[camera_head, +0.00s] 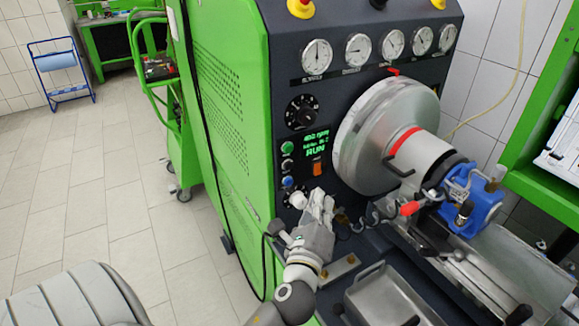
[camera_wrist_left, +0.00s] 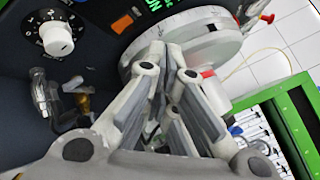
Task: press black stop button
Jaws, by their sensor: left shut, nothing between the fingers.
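The green pump testbench (camera_head: 225,120) has a dark front panel (camera_head: 275,95). A column of small buttons sits left of the lit display (camera_head: 317,143), which reads RUN: a green button (camera_head: 288,147), a dark button with a pale rim (camera_head: 287,164) and a blue button (camera_head: 287,182). The dark one looks like the black stop button, though it is small. My left gripper (camera_head: 320,197) is shut and empty, below and right of these buttons, apart from them. In the left wrist view its fingers (camera_wrist_left: 176,58) point towards the panel; the button column is not clearly visible there.
A large round flywheel guard (camera_head: 365,135) stands right of the panel, close to the gripper. An orange switch (camera_head: 317,168) is beside the buttons. A dial knob (camera_head: 301,112) sits above, a metal tray (camera_head: 385,297) below.

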